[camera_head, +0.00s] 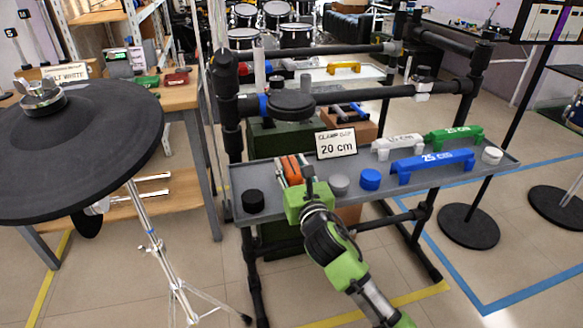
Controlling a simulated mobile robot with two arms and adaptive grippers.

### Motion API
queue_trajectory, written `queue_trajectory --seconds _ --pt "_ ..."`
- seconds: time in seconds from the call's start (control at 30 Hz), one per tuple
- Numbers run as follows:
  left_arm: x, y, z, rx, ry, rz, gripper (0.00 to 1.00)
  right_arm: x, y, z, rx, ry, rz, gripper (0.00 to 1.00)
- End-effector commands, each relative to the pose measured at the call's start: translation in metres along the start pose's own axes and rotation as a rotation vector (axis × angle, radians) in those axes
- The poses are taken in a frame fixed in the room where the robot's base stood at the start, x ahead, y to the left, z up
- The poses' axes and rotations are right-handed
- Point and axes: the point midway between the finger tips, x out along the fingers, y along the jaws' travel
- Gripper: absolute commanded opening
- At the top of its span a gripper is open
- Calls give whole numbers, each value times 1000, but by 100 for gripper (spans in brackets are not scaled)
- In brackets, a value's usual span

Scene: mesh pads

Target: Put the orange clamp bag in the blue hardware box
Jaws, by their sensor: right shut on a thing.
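My right gripper (293,172) reaches in from the bottom over the left part of a grey tray. It is shut on the orange clamp bag (290,167), a small orange piece mostly hidden between the dark fingers. I cannot tell whether the piece touches the tray. My left gripper is not in view.
The grey tray (232,182) also holds a black cap (253,201), a grey cap (340,184), a blue cap (371,179), a white piece (398,146) and a green piece (454,136). A "20 cm" sign (336,143) stands behind. A black drum pad (75,150) is at left.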

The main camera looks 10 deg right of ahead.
Motion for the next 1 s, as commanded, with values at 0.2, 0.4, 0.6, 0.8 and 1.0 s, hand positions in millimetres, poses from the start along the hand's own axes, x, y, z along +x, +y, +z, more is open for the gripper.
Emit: queue_trajectory --seconds 0.2,0.4,0.6,0.8,1.0 --pt "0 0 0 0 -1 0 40 0 0 0 0 -3 1 4" --pt "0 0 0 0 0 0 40 0 0 -2 1 0 0 51" --pt "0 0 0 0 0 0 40 0 0 -2 0 0 0 51" --pt "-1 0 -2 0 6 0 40 -9 0 0 -1 1 0 51" --pt "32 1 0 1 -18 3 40 -49 0 1 -2 2 1 51"
